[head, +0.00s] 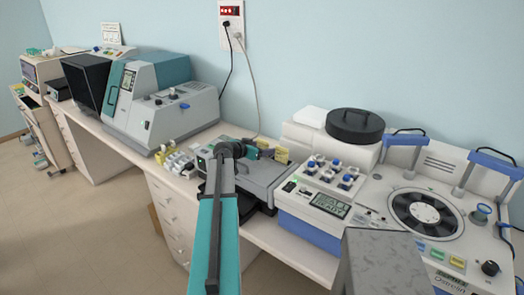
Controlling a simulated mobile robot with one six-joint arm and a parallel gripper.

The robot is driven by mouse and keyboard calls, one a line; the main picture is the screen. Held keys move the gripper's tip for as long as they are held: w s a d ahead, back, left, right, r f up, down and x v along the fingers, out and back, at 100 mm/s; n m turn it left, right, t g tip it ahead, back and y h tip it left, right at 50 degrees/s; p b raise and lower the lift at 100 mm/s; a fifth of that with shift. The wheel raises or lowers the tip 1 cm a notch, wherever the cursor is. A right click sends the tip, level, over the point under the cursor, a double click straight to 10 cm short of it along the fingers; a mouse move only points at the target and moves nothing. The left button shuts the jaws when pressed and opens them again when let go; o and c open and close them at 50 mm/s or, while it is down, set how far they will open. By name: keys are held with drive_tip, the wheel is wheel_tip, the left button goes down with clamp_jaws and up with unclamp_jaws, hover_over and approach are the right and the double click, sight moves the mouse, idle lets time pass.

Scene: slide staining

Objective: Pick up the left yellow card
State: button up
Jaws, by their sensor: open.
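My gripper (268,153) is at the end of my teal and grey arm, above the back of the grey device and close to the yellow cards. Its jaws are open, but the fingertips are small and hard to make out. I cannot tell whether they touch a card.
A white rack with small yellow and white items (176,160) stands left of the device. A large teal and grey machine (160,100) is farther left. A white instrument with a display (330,200) stands close on the right. The wall with hanging cables (245,80) is behind.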

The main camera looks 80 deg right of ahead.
drive_tip(key=shift+d, duration=0.1)
idle(0.3)
drive_tip(key=c, duration=1.1)
drive_tip(key=shift+r, duration=0.15)
drive_tip(key=shift+r+b, duration=2.05)
drive_tip(key=shift+r, duration=2.75)
